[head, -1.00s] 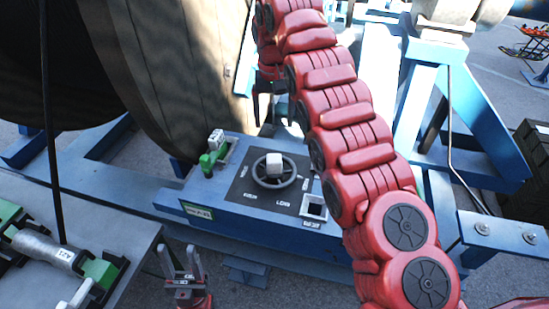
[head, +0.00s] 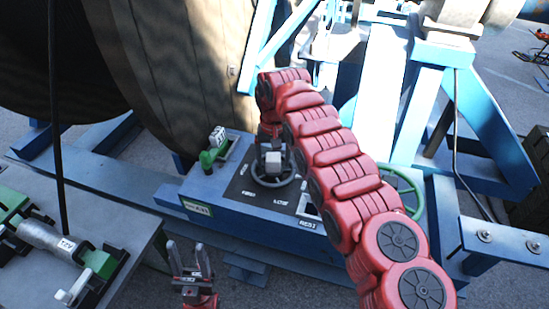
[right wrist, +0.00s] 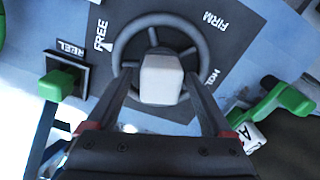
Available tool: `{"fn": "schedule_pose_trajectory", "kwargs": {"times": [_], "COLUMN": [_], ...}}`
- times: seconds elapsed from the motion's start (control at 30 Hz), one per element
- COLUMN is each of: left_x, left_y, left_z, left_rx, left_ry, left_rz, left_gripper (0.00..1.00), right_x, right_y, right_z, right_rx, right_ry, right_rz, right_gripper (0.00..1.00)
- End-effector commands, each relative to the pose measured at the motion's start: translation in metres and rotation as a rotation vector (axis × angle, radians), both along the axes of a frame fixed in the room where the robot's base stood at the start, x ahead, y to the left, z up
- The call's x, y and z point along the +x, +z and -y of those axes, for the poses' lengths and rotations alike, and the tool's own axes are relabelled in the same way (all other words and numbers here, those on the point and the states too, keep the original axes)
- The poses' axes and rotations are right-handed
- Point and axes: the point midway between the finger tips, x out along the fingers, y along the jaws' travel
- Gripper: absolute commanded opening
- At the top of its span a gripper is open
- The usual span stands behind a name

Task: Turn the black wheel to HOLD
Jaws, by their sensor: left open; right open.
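The black wheel (head: 289,178) sits on the dark panel of the blue box in the head view, partly hidden by my right gripper. In the right wrist view the wheel (right wrist: 205,50) shows its round rim and a pale block (right wrist: 161,80) over its hub. FREE (right wrist: 101,35), FIRM (right wrist: 216,22) and HOLD (right wrist: 210,81) are printed around it. A small white mark lies beside FREE. My right gripper (head: 271,150) is over the wheel, its open fingers on either side of the block; contact cannot be told. My left gripper (head: 188,262) is open and empty, in front of the box.
A green lever (head: 208,158) stands left of the wheel and a green handwheel (head: 408,187) to the right, behind my right arm. A large cable reel (head: 185,70) rises behind. A grey bench (head: 95,225) with a clamped cylinder is at left. Blue frame beams (head: 490,130) stand at right.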

Motion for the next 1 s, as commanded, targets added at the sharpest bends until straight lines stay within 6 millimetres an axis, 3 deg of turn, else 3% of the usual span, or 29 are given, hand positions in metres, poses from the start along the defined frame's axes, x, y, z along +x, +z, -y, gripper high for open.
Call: {"fn": "schedule_pose_trajectory", "kwargs": {"times": [0.13,0.6,1.0], "left_x": [0.0000,-0.0001,-0.0001], "left_y": [-0.0001,-0.0001,-0.0016], "left_z": [0.0000,0.0000,0.0000], "left_rx": [0.000,0.000,0.000], "left_ry": [0.000,0.000,0.000], "left_rz": [0.000,0.000,0.000], "left_gripper": [0.50,0.50,0.50], "right_x": [0.0001,0.0001,0.0002], "right_y": [0.0001,0.0003,0.0000], "right_z": [-0.0001,0.0000,0.0012], "right_rx": [0.000,0.000,0.000], "right_ry": [0.000,0.000,-0.004], "right_rz": [0.000,0.000,0.000], "right_gripper": [0.83,0.00,0.00]}}
